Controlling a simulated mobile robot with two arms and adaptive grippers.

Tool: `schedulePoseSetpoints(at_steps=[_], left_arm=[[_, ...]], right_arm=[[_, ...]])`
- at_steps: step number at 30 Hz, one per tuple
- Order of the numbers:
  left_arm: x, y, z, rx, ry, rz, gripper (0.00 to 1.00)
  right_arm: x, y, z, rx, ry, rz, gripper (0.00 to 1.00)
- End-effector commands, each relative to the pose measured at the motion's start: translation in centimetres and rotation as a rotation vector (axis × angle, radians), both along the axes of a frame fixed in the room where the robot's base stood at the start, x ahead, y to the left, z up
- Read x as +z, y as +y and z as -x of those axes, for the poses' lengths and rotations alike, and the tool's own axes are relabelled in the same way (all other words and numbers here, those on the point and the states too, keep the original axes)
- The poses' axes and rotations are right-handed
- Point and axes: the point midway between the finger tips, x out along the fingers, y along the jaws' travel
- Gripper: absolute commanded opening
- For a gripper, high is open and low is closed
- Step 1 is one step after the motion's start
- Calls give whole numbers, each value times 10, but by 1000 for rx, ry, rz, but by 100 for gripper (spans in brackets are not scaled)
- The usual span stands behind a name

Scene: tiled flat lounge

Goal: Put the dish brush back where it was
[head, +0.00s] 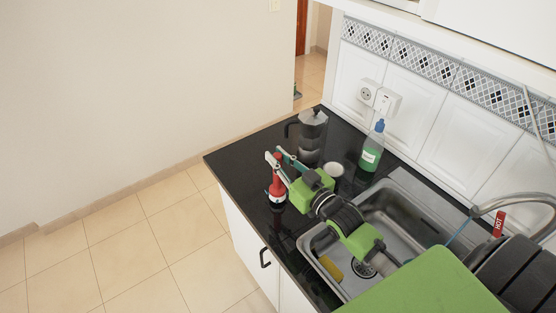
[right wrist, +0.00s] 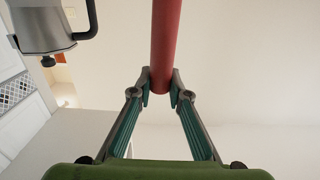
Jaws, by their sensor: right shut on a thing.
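The dish brush (head: 277,187) has a red handle and a dark lower end. It is upright over the black counter, near its front edge and left of the sink. I cannot tell whether it touches the counter. My right gripper (head: 279,164) is shut on the brush handle. In the right wrist view the red handle (right wrist: 166,40) stands between the two fingertips (right wrist: 160,82). The brush's dark lower end is not clear in that view. My left gripper is not in view.
A moka pot (head: 312,138) stands behind the gripper. A small white round item (head: 334,169) and a green soap bottle (head: 372,148) are to its right. The steel sink (head: 398,206) holds a yellow sponge (head: 331,268). The counter's far left corner (head: 238,160) is bare.

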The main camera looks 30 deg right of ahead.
Motion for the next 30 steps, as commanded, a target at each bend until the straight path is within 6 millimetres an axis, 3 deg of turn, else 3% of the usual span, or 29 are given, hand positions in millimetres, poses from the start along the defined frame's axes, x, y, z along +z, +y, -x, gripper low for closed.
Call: schedulePoseSetpoints(at_steps=[6, 16, 17, 18, 30], left_arm=[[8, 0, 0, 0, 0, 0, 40], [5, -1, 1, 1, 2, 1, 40], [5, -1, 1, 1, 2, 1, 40], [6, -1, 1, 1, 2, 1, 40], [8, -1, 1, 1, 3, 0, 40]], right_arm=[[-15, 0, 0, 0, -2, 1, 0], [-19, 1, 0, 1, -2, 1, 0], [-20, 1, 1, 0, 0, 1, 22], [-19, 1, 1, 0, 0, 1, 32], [-15, 1, 1, 1, -1, 1, 33]])
